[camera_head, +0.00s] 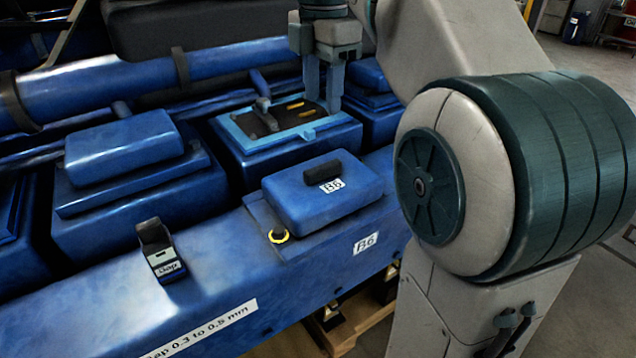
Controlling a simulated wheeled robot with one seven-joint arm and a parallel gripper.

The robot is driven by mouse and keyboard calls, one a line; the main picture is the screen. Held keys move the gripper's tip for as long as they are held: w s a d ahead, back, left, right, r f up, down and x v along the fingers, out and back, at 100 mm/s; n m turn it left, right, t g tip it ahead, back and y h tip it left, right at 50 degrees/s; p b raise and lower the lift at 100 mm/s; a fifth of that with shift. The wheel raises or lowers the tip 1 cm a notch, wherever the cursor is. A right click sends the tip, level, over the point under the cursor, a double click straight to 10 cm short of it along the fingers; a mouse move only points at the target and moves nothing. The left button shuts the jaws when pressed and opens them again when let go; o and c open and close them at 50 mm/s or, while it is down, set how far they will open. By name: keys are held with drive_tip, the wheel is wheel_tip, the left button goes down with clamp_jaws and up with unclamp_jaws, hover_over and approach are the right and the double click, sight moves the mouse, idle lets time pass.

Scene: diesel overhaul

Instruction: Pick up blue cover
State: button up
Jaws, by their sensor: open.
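The blue cover (330,193) is a rounded box lid with a black handle and a "B6" label on top. It rests on a ledge of the blue engine, in front of an open valve housing (345,132). My gripper (322,106) points down over the right part of that open housing, behind and above the cover. Its jaws are open, and its fingertips are close to the housing rim; whether they touch it I cannot tell. The cover is apart from my gripper and fully in view.
Inside the open housing are a dark floor, brass-coloured parts and a lever (264,112). A closed blue cover (123,146) sits to the left. My arm fills the right side.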

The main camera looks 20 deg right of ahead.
hover_over(323, 166)
wheel_tip(323, 166, down, 8)
drive_tip(key=shift+a, duration=0.15)
drive_tip(key=shift+f, duration=2.6)
drive_tip(key=shift+c, duration=0.3)
clamp_jaws()
